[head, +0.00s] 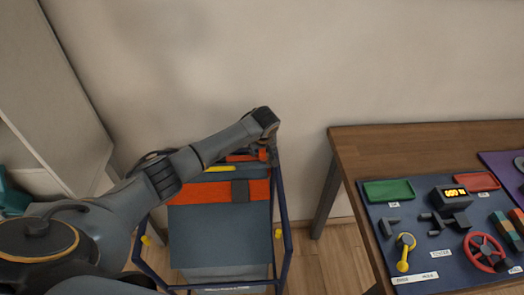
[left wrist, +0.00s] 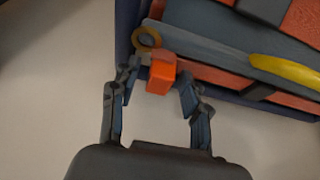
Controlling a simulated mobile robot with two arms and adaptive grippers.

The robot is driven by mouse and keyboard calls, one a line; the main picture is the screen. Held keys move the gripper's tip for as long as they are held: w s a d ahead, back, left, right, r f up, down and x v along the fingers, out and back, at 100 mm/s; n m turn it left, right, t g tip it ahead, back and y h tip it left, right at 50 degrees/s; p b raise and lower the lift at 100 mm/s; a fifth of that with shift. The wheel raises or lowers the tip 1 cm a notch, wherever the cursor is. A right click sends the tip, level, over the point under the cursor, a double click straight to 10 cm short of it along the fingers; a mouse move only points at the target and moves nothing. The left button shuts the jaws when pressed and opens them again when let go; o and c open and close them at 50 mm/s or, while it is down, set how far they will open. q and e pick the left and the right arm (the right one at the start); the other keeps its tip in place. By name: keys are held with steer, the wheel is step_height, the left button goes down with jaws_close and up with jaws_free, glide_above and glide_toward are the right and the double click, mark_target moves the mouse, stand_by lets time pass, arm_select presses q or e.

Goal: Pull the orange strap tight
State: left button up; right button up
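A blue frame stands against the wall in the head view (head: 281,200), with a blue panel (head: 220,232) in it. A wide orange strap (head: 250,191) runs across its upper part, with a dark grey buckle (head: 240,191) on it. My left gripper (head: 268,152) is at the frame's upper right corner. In the left wrist view, my left gripper (left wrist: 158,80) is open. An orange tab (left wrist: 161,74) sits between its fingertips, with gaps visible on both sides. Whether the tab joins the strap is unclear. My right gripper is not in view.
A yellow handle (left wrist: 284,71) and a brass ring (left wrist: 146,38) lie close to the orange tab. A wooden table (head: 420,142) at right carries a blue board (head: 375,215) with a red wheel (head: 484,252) and a yellow lever (head: 403,254). Floor shows between frame and table.

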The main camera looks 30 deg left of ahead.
arm_select(q)
steer(key=v, duration=1.2)
